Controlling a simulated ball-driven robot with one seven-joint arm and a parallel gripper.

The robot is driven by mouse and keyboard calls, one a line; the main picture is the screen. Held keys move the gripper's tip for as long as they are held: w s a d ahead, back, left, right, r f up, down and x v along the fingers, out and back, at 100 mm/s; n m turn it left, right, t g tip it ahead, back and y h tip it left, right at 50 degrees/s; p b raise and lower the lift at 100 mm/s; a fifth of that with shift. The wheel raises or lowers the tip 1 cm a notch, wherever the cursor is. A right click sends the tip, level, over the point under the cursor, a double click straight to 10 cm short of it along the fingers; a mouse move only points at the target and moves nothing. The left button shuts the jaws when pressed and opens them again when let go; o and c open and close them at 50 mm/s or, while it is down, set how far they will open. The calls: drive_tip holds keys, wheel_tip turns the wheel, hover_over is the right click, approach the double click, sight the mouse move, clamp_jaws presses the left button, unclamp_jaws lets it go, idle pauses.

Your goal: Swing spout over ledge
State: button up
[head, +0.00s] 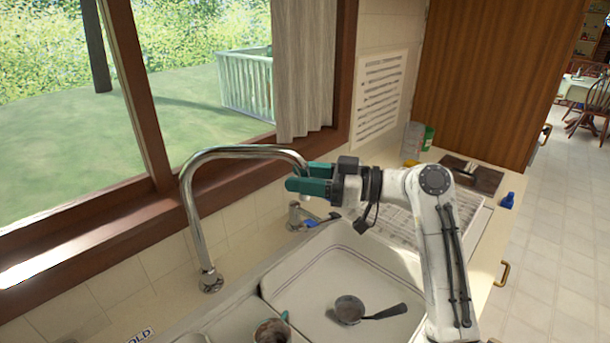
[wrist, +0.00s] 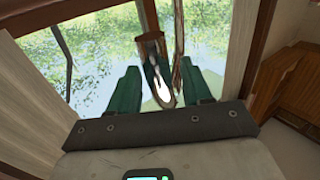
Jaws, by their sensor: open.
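The chrome spout (head: 240,152) is a tall curved pipe rising from its base at the back of the sink. It arches to the right, and its outlet end is at my gripper. My gripper (head: 297,178) has green fingers, open, with the spout's end between or just beside them; the head view does not settle which. In the wrist view the shiny spout (wrist: 155,70) shows between the two green fingers of my gripper (wrist: 160,95), with a gap on each side. The window ledge (head: 110,227) is a brown wooden sill behind the spout.
The white sink (head: 335,262) below holds a ladle (head: 350,309) and a mug (head: 271,332). A tap handle with a blue part (head: 309,222) stands behind the sink. A drying rack area and wooden cabinet (head: 490,80) are at right.

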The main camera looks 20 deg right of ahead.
clamp_jaws()
idle(0.3)
idle(0.3)
